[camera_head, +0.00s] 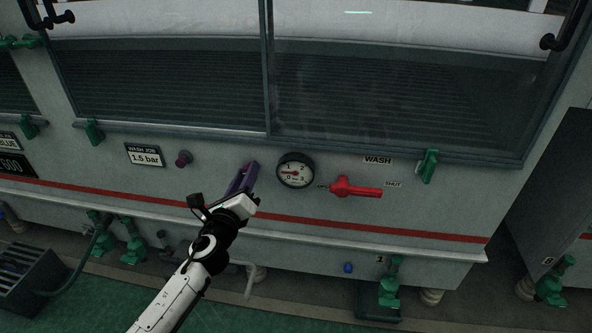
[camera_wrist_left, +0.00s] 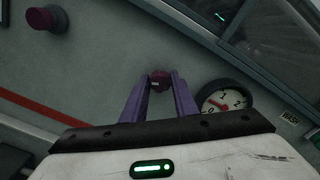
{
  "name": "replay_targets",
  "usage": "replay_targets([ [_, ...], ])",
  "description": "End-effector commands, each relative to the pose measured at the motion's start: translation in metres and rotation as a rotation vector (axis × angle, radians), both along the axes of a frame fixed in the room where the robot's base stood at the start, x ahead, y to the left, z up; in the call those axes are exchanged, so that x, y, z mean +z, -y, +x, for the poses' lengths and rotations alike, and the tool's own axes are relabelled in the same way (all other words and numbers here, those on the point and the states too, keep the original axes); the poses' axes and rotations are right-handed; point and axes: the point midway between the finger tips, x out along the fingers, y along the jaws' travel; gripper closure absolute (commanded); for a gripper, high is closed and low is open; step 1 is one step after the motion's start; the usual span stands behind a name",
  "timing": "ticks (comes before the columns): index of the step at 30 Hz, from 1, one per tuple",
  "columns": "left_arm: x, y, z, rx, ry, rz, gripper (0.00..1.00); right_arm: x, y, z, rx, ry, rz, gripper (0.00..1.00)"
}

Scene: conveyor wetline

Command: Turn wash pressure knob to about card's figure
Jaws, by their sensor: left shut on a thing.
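The card (camera_head: 145,156) on the machine's front panel reads "WASH JOB 1.5 bar". My left gripper (camera_head: 249,170) is at the panel just left of the round gauge (camera_head: 296,170). In the left wrist view its purple fingers (camera_wrist_left: 160,92) are shut on a small dark red knob (camera_wrist_left: 160,77); the fingers hide this knob in the head view. The gauge is marked 0 to 3 and its red needle points left, between 0 and 1. The gauge also shows in the left wrist view (camera_wrist_left: 224,102). My right gripper is not in view.
A second maroon knob (camera_head: 183,158) sits between the card and my left gripper. A red lever (camera_head: 356,188) lies right of the gauge, under the WASH label (camera_head: 378,160), its handle towards SHUT. Green clamps (camera_head: 430,166) edge the window. A rail runs along the panel's bottom.

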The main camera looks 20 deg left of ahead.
Motion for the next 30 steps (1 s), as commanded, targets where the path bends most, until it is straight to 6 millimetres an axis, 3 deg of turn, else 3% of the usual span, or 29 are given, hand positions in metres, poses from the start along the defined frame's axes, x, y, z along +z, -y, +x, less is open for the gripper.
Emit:
replay_targets([
  [7,-0.0024,0.0001,-0.0008,0.0,0.004,-0.028,0.9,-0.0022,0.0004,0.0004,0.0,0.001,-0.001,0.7],
  [15,-0.0026,0.0001,-0.0008,0.002,0.067,-0.289,0.9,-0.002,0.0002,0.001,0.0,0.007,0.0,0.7],
  [23,-0.0025,-0.0001,-0.0008,0.002,0.073,-0.314,0.9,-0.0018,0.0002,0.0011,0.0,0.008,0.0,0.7],
  [27,-0.0025,-0.0001,-0.0008,0.002,0.125,-0.526,0.9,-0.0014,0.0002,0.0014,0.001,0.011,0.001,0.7],
  [30,-0.0021,-0.0001,-0.0008,0.002,0.14,-0.592,0.9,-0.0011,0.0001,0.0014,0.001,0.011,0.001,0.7],
])
